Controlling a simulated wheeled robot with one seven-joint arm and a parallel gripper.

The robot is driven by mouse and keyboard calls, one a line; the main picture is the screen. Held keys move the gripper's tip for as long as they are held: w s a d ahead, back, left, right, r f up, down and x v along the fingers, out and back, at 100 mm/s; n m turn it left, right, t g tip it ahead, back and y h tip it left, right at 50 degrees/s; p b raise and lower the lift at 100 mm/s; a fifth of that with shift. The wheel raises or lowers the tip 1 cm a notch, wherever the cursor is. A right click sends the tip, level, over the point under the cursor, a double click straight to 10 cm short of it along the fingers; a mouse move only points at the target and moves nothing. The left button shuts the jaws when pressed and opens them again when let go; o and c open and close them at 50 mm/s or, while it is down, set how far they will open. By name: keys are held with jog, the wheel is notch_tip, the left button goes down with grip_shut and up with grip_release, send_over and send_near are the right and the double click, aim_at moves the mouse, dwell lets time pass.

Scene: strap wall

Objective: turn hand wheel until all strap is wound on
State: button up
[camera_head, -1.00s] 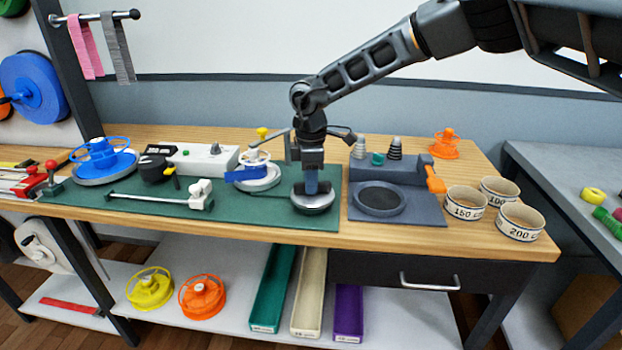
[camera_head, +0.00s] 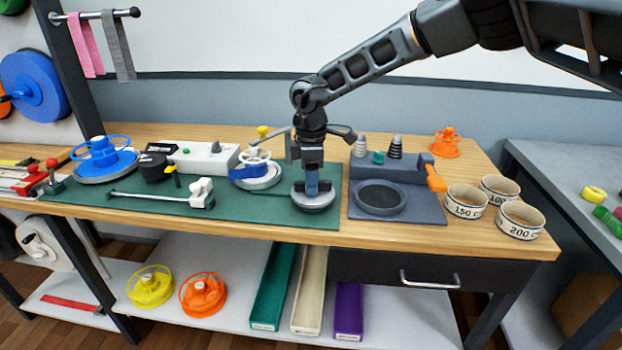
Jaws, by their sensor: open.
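A white spoked wheel (camera_head: 254,156) stands on a silver round base on the green mat, left of my gripper, with a yellow knob (camera_head: 263,131) showing above it. A blue strap (camera_head: 244,172) lies at the wheel's lower front left, and only a short length of it shows. My gripper (camera_head: 312,190) points straight down over a grey round disc (camera_head: 313,206) at the mat's right end. It is open, apart from the white wheel. Its fingers overlap the disc's top in the picture, so I cannot tell whether they touch it.
A blue spool (camera_head: 104,152) stands on the mat's left, with a white box (camera_head: 203,156) and a silver rod fixture (camera_head: 165,198) between. Right of my gripper are a dark grey device (camera_head: 410,207) with an orange handle and several labelled round containers (camera_head: 465,201). Bare wood lies along the front edge.

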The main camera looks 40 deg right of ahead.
notch_tip(320, 180, up, 8)
jog(key=shift+f+b, duration=0.1)
jog(key=shift+b, duration=0.35)
dwell(0.4)
